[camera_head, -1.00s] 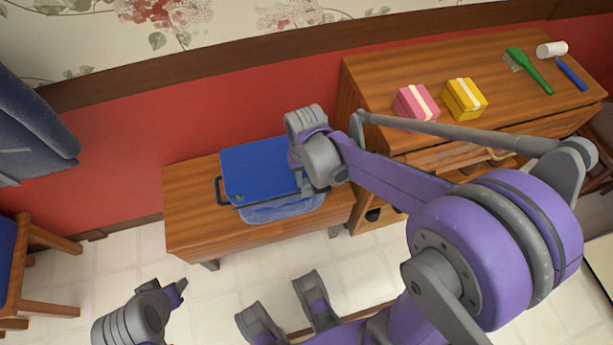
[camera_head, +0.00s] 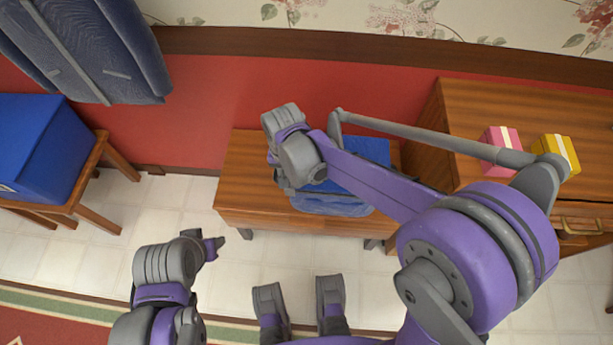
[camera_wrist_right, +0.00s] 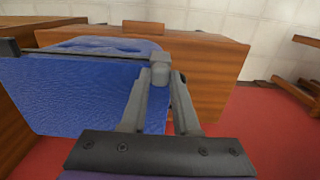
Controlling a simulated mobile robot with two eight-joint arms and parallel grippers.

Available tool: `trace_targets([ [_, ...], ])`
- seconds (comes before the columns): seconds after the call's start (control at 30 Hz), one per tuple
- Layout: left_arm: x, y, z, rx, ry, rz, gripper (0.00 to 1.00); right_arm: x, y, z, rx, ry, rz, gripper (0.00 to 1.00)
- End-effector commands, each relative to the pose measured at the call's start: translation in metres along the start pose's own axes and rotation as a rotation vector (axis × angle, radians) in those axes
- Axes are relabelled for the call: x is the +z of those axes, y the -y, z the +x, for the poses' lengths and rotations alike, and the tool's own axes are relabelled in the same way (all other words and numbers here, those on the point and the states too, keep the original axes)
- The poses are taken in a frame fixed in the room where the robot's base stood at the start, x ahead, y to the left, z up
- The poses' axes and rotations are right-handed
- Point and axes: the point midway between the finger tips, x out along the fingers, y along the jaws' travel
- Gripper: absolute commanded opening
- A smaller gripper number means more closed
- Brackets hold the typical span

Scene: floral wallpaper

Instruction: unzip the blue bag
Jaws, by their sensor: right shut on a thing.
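The blue bag (camera_head: 345,195) lies on a low wooden bench (camera_head: 240,180) and is partly hidden by my right arm in the head view. My right gripper (camera_head: 285,182) is over the bag's left end there, with its fingertips hidden. In the right wrist view, the bag (camera_wrist_right: 90,85) has a dark zipper line along its edge. My right gripper (camera_wrist_right: 160,78) is shut on a small grey piece, which looks like the zipper pull, at the right end of that line. My left gripper (camera_head: 218,247) is over the floor, away from the bag; its jaw gap is not clear.
A wooden cabinet (camera_head: 450,110) stands right of the bench with a pink box (camera_head: 500,148) and a yellow box (camera_head: 557,152) on top. A blue box-like thing (camera_head: 40,150) rests on a wooden stand at left. The tiled floor before the bench is clear.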

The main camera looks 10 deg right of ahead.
Motion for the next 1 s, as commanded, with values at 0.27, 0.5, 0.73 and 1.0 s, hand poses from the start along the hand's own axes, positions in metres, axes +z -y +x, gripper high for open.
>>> trace_targets([
  [0.27, 0.0, 0.0, -0.0001, 0.0, 0.0, 0.0, 0.5, -0.0002, 0.0058, -0.0002, -0.001, 0.0, 0.0, 0.0],
  [0.5, 0.0, 0.0, -0.0001, 0.0, 0.0, 0.0, 0.5, -0.0003, 0.0057, -0.0002, -0.001, -0.001, -0.001, 0.42],
  [0.73, 0.0, 0.0, -0.0001, 0.0, 0.0, 0.0, 0.5, -0.0002, 0.0053, -0.0001, 0.0, 0.0, 0.0, 0.6],
  [1.0, -0.001, 0.0, -0.0022, 0.0, -0.001, 0.0, 0.5, -0.0002, 0.0051, -0.0079, 0.0, 0.0, 0.0, 0.6],
])
